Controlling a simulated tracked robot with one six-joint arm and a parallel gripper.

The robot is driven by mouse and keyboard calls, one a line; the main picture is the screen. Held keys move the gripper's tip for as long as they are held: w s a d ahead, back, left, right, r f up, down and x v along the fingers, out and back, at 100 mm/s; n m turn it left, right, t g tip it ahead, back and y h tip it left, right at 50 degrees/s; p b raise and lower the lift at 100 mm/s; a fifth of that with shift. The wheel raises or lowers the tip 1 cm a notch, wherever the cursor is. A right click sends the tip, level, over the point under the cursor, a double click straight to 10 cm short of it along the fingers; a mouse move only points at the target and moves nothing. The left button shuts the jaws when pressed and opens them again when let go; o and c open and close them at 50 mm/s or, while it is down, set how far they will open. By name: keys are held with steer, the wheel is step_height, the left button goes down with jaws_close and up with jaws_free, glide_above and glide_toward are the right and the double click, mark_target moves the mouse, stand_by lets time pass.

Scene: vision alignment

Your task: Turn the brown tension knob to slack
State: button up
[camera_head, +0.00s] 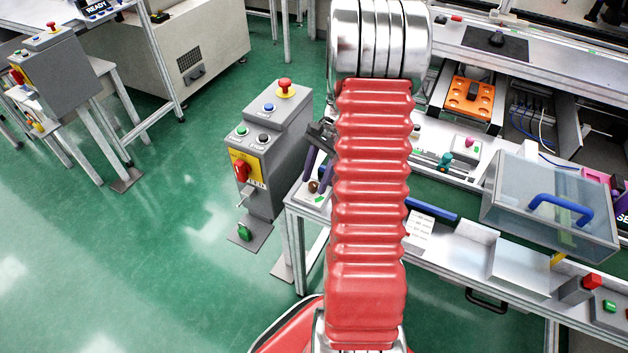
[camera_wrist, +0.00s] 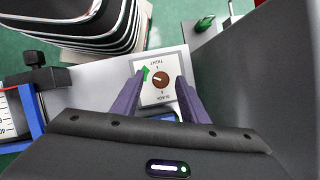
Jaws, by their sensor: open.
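The brown tension knob (camera_wrist: 160,78) sits in the middle of a white plate (camera_wrist: 150,97) in the wrist view. The word TIGHT is at the plate's upper edge in the picture and SLACK at its lower edge. A green arrow mark (camera_wrist: 146,73) lies left of the knob. A pale line on the knob looks roughly crosswise; its exact setting is too small to tell. My gripper (camera_wrist: 160,76) is open, its purple fingers on either side of the knob and apart from it. In the head view my gripper (camera_head: 316,168) is partly hidden by my arm, above the knob (camera_head: 313,187) at the table's corner.
A grey control box (camera_head: 262,150) with buttons and a red switch stands left of my gripper. A clear cover with a blue handle (camera_head: 562,206) is at right. The wrist view shows a blue-edged part (camera_wrist: 35,112) at left and a grey wall (camera_wrist: 270,80) at right.

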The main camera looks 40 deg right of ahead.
steer(key=shift+a+f, duration=0.1)
steer(key=shift+f, duration=0.2)
